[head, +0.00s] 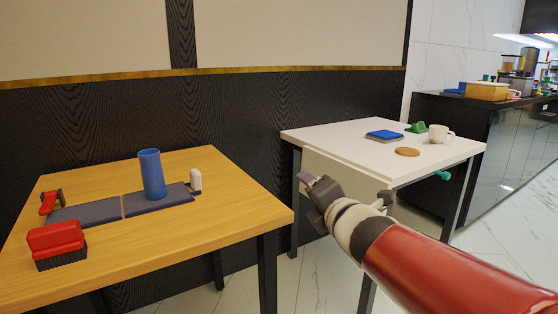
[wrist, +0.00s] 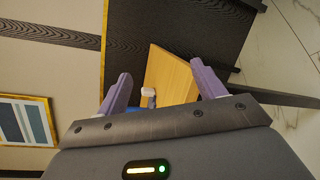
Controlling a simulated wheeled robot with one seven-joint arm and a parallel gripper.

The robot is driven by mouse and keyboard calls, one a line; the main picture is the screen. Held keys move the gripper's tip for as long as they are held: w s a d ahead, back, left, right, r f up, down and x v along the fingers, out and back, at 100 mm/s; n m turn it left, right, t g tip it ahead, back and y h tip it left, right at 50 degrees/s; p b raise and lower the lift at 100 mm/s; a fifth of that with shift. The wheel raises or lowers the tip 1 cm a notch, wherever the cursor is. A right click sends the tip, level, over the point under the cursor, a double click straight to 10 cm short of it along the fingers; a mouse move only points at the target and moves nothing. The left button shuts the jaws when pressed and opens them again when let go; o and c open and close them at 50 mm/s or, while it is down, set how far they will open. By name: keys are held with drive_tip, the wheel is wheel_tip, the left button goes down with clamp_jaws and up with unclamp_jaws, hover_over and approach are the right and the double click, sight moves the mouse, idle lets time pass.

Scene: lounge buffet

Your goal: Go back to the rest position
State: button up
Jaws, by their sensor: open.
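My gripper (head: 309,177) is raised in the gap between the wooden table and the white table in the head view, in front of the white table's left side. It holds nothing. In the wrist view, its two purple fingers (wrist: 162,90) stand wide apart, with the wooden table (wrist: 176,76) showing between them at some distance. My red arm reaches in from the lower right.
The wooden table (head: 230,205) bears a blue cylinder (head: 151,174), a dark mat (head: 88,212), a red brush-like block (head: 56,240) and a white item (head: 195,180). The white table (head: 350,135) holds a blue block (head: 384,135), a mug (head: 440,133) and a round coaster (head: 407,152).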

drive_tip(key=s+d+f+m+g+h, duration=0.2)
drive_tip(key=s+d+f+m+h, duration=0.35)
drive_tip(key=m, duration=0.55)
drive_tip(key=s+d+f+m+g, duration=0.1)
drive_tip(key=s+f+m+g, duration=0.1)
drive_tip(key=s+m, duration=0.3)
drive_tip(key=s+f+m+g+p, duration=0.1)
drive_tip(key=s+f+m+g, duration=0.2)
drive_tip(key=s, duration=0.4)
drive_tip(key=s+d+f+m+g, duration=0.1)
drive_tip(key=s+f+m+g, duration=0.2)
drive_tip(key=s+m, duration=0.4)
drive_tip(key=shift+d+f+m+y, duration=0.3)
drive_tip(key=shift+f+m+y, duration=0.05)
drive_tip(key=shift+f+m, duration=0.15)
